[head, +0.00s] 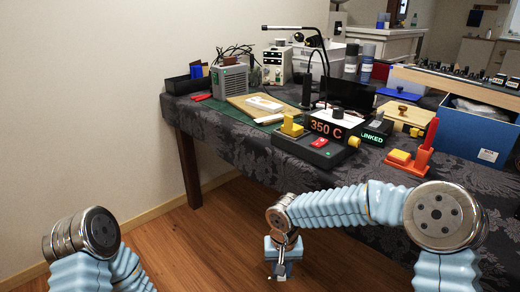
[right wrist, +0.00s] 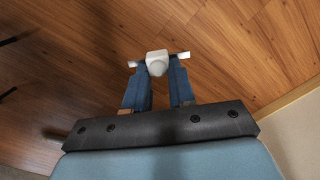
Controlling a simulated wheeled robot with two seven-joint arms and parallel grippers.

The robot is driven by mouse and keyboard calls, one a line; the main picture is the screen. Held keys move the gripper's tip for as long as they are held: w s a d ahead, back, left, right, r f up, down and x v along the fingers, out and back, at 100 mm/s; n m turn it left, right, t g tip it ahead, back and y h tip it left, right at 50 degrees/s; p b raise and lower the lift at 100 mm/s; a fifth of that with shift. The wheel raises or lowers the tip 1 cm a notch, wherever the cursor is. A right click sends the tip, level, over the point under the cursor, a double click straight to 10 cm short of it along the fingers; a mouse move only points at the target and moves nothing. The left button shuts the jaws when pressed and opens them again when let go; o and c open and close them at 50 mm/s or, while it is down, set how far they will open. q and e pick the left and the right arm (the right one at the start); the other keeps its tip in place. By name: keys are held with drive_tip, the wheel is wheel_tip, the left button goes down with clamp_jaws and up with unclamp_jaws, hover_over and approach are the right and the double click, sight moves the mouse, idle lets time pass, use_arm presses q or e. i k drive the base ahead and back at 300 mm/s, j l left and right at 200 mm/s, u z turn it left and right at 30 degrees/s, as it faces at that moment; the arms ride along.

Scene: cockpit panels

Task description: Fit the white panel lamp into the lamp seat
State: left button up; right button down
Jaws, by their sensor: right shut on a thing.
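The white panel lamp (right wrist: 157,67) is a small white block with a rounded end. My right gripper (right wrist: 158,58) is shut on it, with a finger on each side. In the head view my right gripper (head: 281,271) points down over the wooden floor, in front of the table and below its top. The lamp is too small there to make out. The lamp seat cannot be told apart for sure; a black panel box (head: 316,148) with a "350 C" display and a red switch stands at the table's front edge. My left gripper is out of view; only its arm shows.
The table (head: 222,125) has a dark patterned cloth. An orange stand (head: 411,160) with a yellow block is right of the panel box. A wooden board (head: 252,106) with white pieces lies behind, near a black desk lamp (head: 310,60). A blue box (head: 472,135) stands at right.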

sight(257, 102)
drive_tip(key=i+j, duration=0.15)
drive_tip(key=j, duration=0.15)
drive_tip(key=i+j+z, duration=0.15)
drive_tip(key=i+j, duration=0.2)
drive_tip(key=j, duration=0.3)
drive_tip(key=i+j+z, duration=0.15)
drive_tip(key=j, duration=0.15)
drive_tip(key=i+j, duration=0.15)
drive_tip(key=j, duration=0.2)
drive_tip(key=i+j+z, duration=0.1)
drive_tip(key=j, duration=0.25)
drive_tip(key=i+j+z, duration=0.1)
drive_tip(key=j, duration=0.25)
drive_tip(key=i, duration=0.05)
